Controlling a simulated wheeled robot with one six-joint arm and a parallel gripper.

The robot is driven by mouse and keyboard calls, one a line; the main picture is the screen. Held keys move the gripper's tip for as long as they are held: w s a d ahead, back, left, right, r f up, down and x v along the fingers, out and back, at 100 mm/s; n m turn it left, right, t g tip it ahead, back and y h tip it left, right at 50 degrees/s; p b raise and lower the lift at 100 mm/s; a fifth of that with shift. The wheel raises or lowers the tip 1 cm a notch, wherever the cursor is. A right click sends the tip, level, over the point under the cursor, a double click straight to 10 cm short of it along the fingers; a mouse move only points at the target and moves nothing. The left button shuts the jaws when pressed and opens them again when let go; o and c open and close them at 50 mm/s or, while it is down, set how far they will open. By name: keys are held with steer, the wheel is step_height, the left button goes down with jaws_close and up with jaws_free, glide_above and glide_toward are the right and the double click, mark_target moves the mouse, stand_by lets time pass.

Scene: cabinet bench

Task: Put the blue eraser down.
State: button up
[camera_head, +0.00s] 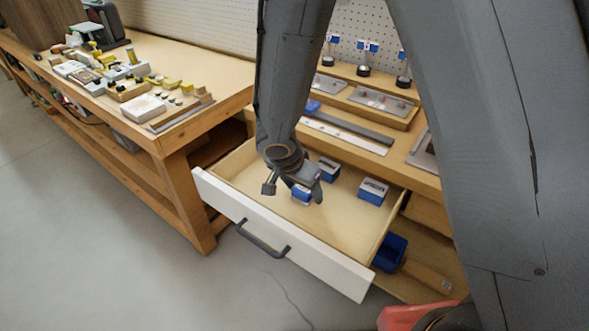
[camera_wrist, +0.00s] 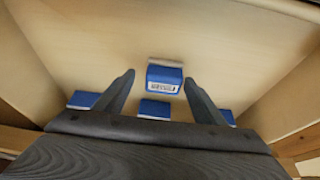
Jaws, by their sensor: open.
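My gripper (camera_head: 293,191) reaches down into the open drawer (camera_head: 300,258). Its two fingers are spread apart. A blue eraser (camera_head: 301,195) with a white band shows between the fingers in the head view. In the wrist view a blue eraser (camera_wrist: 164,77) with a barcode label lies just beyond and between the fingertips, with a gap on each side. It seems to rest on the drawer floor, though its height is hard to tell. Other blue erasers stand in the drawer: one behind the gripper (camera_head: 328,168) and one to the right (camera_head: 372,191).
The wrist view also shows blue erasers near the palm (camera_wrist: 154,108), at left (camera_wrist: 82,99) and at right (camera_wrist: 228,116), partly hidden. The drawer floor is bare in front. A blue bin (camera_head: 390,252) sits below at right. A cluttered wooden bench (camera_head: 205,85) stands left.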

steer(key=v, duration=1.1)
steer(key=s+d+r+n+g+y, duration=0.1)
steer(key=s+d+n, duration=0.2)
steer(key=s+d, duration=0.2)
steer(key=s+d+r+n+g+y, duration=0.1)
steer(key=s+d+n, duration=0.3)
steer(key=d, duration=0.8)
steer(key=shift+s+d+r+n+g+y, duration=0.35)
steer(key=shift+s+g, duration=0.25)
steer(key=shift+s, duration=0.5)
steer(key=shift+a+f, duration=0.1)
steer(key=shift+a, duration=0.05)
